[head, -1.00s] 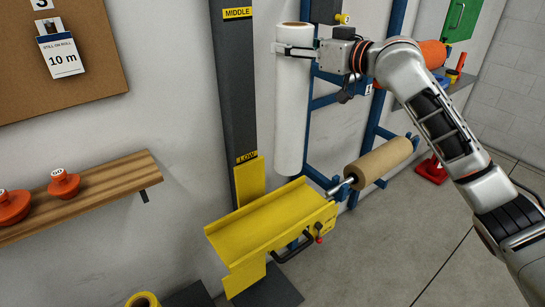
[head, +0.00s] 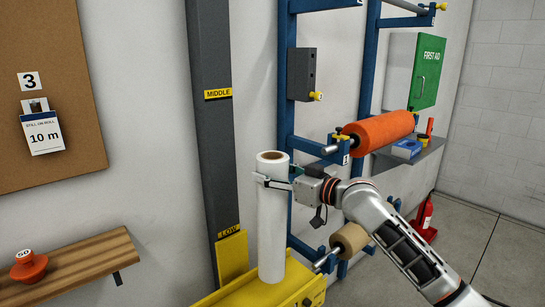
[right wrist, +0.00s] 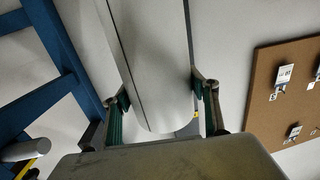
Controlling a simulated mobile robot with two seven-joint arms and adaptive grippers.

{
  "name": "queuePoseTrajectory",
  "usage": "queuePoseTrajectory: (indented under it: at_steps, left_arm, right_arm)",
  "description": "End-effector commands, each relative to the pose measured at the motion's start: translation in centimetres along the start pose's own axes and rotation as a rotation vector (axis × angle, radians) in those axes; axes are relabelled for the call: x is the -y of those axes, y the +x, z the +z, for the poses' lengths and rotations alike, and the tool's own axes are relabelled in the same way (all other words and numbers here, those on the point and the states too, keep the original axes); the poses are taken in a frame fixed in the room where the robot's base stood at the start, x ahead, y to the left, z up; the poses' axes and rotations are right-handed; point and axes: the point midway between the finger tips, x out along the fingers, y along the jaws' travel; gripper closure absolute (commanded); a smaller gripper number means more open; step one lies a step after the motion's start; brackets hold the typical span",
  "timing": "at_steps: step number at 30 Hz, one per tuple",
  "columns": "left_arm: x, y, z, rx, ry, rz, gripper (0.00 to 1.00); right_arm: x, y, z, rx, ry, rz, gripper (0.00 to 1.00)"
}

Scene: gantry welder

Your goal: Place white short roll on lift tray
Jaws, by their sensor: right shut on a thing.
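The white roll (head: 271,225) is upright, with its brown core showing at the top. My right gripper (head: 274,182) is shut on it near its upper end, coming from the right. In the right wrist view the white roll (right wrist: 155,60) fills the space between the two green-padded fingers (right wrist: 160,108). The yellow lift tray (head: 232,292) is at the bottom edge of the head view, partly cut off. The roll's lower end is over the tray; I cannot tell whether it touches. My left gripper is not in view.
The grey lift mast (head: 209,130) stands just left of the roll. A blue rack (head: 287,130) is behind it, holding an orange roll (head: 378,130) and a brown roll (head: 350,238). A wooden shelf (head: 90,262) with a red weight (head: 29,265) is at left.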

Motion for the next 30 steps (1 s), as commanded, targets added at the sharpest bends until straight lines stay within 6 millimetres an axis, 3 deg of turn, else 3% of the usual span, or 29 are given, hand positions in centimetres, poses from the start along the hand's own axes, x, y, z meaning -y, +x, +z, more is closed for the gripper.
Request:
queuePoseTrajectory:
  at_steps: [10, 20, 29, 30]
  left_arm:
    - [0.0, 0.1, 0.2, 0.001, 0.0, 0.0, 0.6]
    - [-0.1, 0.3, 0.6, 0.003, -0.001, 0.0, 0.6]
    - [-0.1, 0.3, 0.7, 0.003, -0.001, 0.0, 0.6]
    - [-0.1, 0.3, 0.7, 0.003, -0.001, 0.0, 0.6]
  right_arm:
    - [0.0, 0.1, 1.4, -0.019, 0.001, 0.0, 0.97]
    - [-0.1, 0.3, 5.0, -0.017, 0.001, 0.0, 0.97]
    - [0.0, 0.3, 5.3, -0.019, 0.001, 0.0, 0.97]
    - [0.0, 0.3, 6.3, -0.001, 0.001, 0.0, 0.36]
